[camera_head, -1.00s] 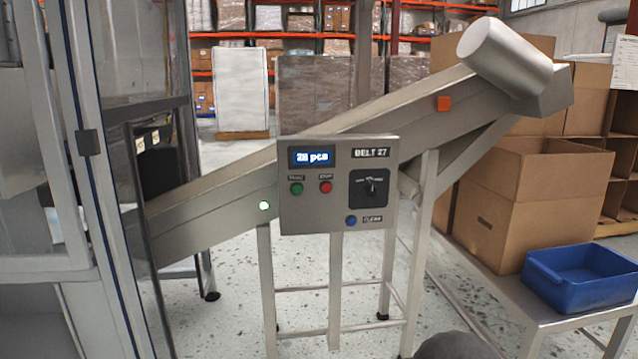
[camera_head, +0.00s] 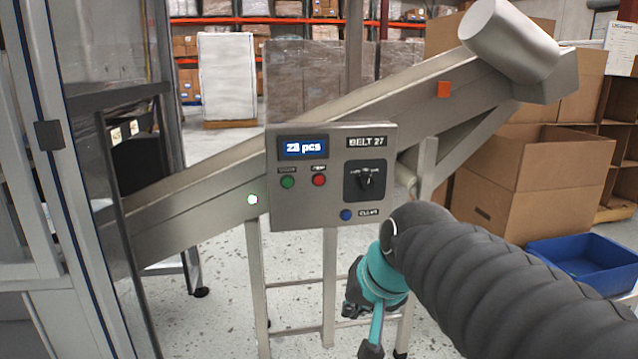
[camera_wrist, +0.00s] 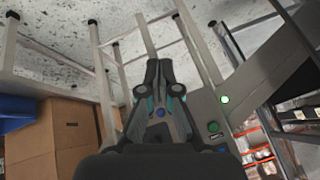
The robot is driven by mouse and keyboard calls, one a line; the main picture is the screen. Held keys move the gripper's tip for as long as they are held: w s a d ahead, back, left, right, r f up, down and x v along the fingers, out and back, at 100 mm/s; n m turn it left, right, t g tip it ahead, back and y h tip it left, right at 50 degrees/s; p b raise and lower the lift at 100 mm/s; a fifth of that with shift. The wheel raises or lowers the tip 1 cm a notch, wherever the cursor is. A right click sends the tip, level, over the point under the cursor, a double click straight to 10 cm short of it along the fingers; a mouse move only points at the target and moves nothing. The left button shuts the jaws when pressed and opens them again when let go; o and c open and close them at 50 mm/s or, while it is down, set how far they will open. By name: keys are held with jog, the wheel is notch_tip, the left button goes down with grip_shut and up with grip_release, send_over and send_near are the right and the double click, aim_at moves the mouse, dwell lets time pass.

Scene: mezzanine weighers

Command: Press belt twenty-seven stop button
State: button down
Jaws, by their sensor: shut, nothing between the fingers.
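My gripper (camera_head: 356,292) is low in front of the panel, below the blue button and apart from the red one. In the wrist view my gripper (camera_wrist: 158,66) is shut and empty. The green button (camera_wrist: 213,127) shows there; the red one is hidden.
The inclined conveyor (camera_head: 185,212) runs behind the panel on metal legs. A blue bin (camera_head: 585,262) and cardboard boxes (camera_head: 520,195) stand at the right. A metal-framed cabinet (camera_head: 50,135) stands close at the left. The floor below the panel shows between the legs.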

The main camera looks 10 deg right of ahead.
aim_at(322, 183)
jog(key=w+d+r+m+t+y, duration=0.1)
jog(key=w+r+m, duration=0.2)
jog(key=w, duration=0.9)
jog(key=w+r+m+t+y, duration=0.1)
jog(key=w+r+m, duration=0.3)
jog(key=w, duration=0.8)
jog(key=shift+d+r+t+b, duration=0.3)
jog(key=shift+d+r+b, duration=0.1)
jog(key=shift+r, duration=0.3)
jog(key=shift+w+p, duration=2.1)
jog(key=shift+w, duration=2.3)
jog(key=shift+w, duration=0.15)
jog(key=shift+w, duration=0.3)
